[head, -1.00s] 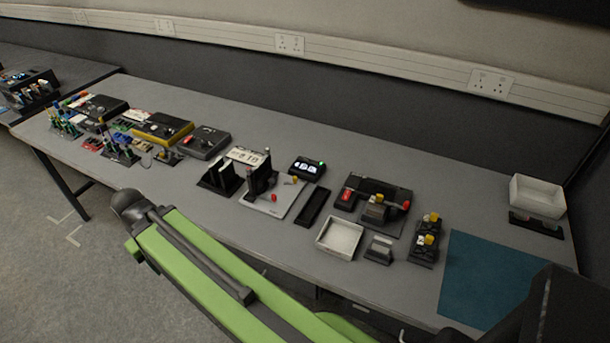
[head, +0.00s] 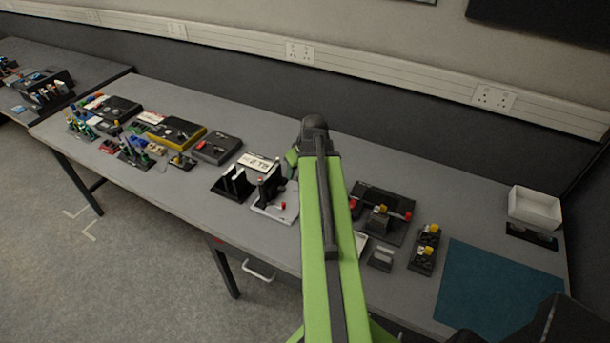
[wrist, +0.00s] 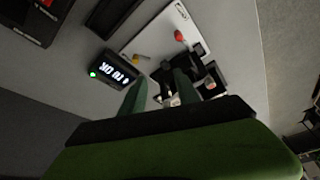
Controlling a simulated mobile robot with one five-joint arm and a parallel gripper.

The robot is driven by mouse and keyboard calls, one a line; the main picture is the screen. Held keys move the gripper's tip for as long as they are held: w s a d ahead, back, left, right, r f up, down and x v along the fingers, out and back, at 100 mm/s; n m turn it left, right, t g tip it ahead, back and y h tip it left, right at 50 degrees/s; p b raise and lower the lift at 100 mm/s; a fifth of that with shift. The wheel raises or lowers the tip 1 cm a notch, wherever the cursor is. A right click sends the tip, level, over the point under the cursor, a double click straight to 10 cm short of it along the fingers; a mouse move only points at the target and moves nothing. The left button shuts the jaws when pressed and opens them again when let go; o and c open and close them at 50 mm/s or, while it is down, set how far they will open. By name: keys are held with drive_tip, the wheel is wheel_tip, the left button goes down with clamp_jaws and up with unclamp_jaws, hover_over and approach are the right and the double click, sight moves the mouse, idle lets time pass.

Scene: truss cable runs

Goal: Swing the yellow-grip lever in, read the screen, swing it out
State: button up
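In the wrist view, the yellow-grip lever (wrist: 141,58) is a small yellow grip on a pale plate (wrist: 154,29), beside the screen. The screen (wrist: 116,69) is a black box with lit white characters, seen tilted and inverted, and a green light; I cannot read it surely. A red grip (wrist: 180,36) stands on the same plate. My gripper (wrist: 160,80) is open, its two green fingers apart over a dark stand, with nothing visibly held. In the head view, my arm hides the screen and the yellow grip; the plate's red grip (head: 283,206) shows.
A device with red and yellow knobs (head: 383,209), yellow-topped blocks (head: 426,245) and a teal mat (head: 500,286) lie to the right. A white bin (head: 535,207) stands at far right.

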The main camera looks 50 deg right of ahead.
drive_tip(key=s+d+r, duration=0.2)
drive_tip(key=s+d, duration=0.1)
drive_tip(key=d, duration=0.3)
drive_tip(key=shift+h, duration=0.3)
drive_tip(key=b+x, duration=0.5)
drive_tip(key=x, duration=0.1)
drive_tip(key=b+x, duration=0.5)
drive_tip(key=x, duration=0.1)
drive_tip(key=a+b+x, duration=0.1)
drive_tip(key=b+x, duration=0.5)
drive_tip(key=shift+w, duration=0.15)
drive_tip(key=shift+r, duration=0.1)
drive_tip(key=shift+c, duration=0.4)
clamp_jaws()
